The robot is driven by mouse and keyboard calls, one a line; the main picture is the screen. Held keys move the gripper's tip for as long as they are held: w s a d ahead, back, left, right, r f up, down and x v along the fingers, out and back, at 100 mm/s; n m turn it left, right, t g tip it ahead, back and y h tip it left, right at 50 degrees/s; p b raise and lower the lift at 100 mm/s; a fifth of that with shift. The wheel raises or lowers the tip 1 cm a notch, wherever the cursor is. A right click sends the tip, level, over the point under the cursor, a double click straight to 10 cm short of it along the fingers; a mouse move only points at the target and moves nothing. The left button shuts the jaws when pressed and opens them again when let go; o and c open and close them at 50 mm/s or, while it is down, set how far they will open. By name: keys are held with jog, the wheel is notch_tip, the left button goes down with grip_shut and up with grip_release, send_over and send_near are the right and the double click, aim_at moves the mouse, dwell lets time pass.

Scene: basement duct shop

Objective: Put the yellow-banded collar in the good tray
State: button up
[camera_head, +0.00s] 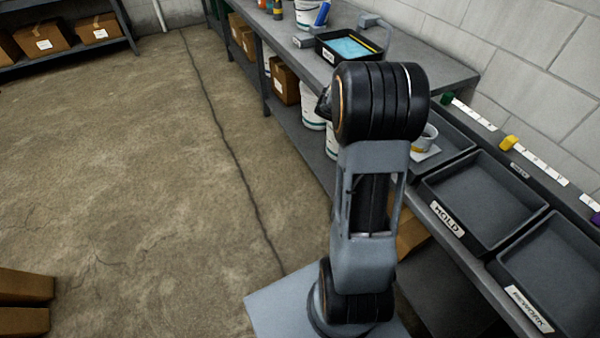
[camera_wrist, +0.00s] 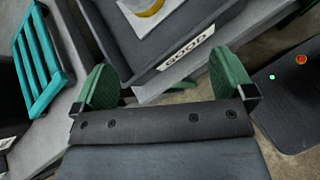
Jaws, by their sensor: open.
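The yellow-banded collar (camera_head: 428,136) is a pale grey ring, partly hidden behind my arm in the head view. It rests on a white square in the good tray (camera_head: 460,142). In the wrist view the collar's yellow edge (camera_wrist: 151,8) shows at the top, cut off by the frame. The good tray's dark front wall and its GOOD label (camera_wrist: 187,52) show there too. My gripper (camera_wrist: 162,72) is open, its two green fingers wide apart on the near side of the label. The head view hides the gripper behind my arm.
The hold tray (camera_head: 483,200) and rework tray (camera_head: 560,268) stand along the bench to the right. A black bin with blue contents (camera_head: 348,48) stands farther back. A teal slatted object (camera_wrist: 40,60) is at left in the wrist view. The concrete floor at left is mostly clear.

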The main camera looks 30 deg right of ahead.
jog(key=s+a+r+m+t+y, duration=0.1)
jog(key=s+a+m+t+y, duration=0.1)
jog(key=a, duration=0.8)
jog(key=s+a+r+m+t+y, duration=0.1)
jog(key=a+m+y, duration=0.4)
jog(key=a, duration=0.6)
jog(key=s+a+r+m+t+y, duration=0.1)
jog(key=s+a+m+t+y, duration=0.2)
jog(key=a, duration=0.7)
jog(key=shift+s+a+r+m+t+y, duration=0.35)
jog(key=shift+s+m, duration=0.25)
jog(key=shift+s, duration=0.6)
jog(key=shift+d, duration=0.1)
